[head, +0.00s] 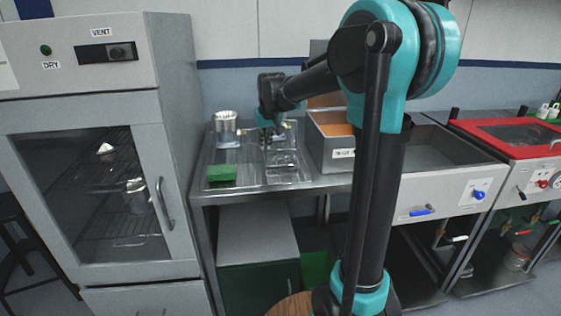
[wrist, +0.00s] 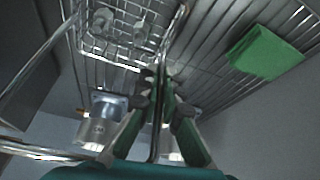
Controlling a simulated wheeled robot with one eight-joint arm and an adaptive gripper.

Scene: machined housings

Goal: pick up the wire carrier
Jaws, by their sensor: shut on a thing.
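The wire carrier (head: 283,163) is an open metal wire basket at the drainboard in the head view. In the wrist view the wire carrier (wrist: 125,48) shows at the upper left, with a few small grey parts inside. My gripper (head: 268,141) is above the carrier's left side in the head view. In the wrist view my gripper (wrist: 160,82) is shut on the carrier's upright wire handle, which runs between the fingers. I cannot tell whether the basket's bottom touches the drainboard.
A green pad (head: 221,175) lies left of the carrier on the ribbed metal drainboard (head: 238,157). A metal canister (head: 227,129) stands behind it. A steel tank with orange contents (head: 337,130) is close on the right. A drying cabinet (head: 100,160) stands at the left.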

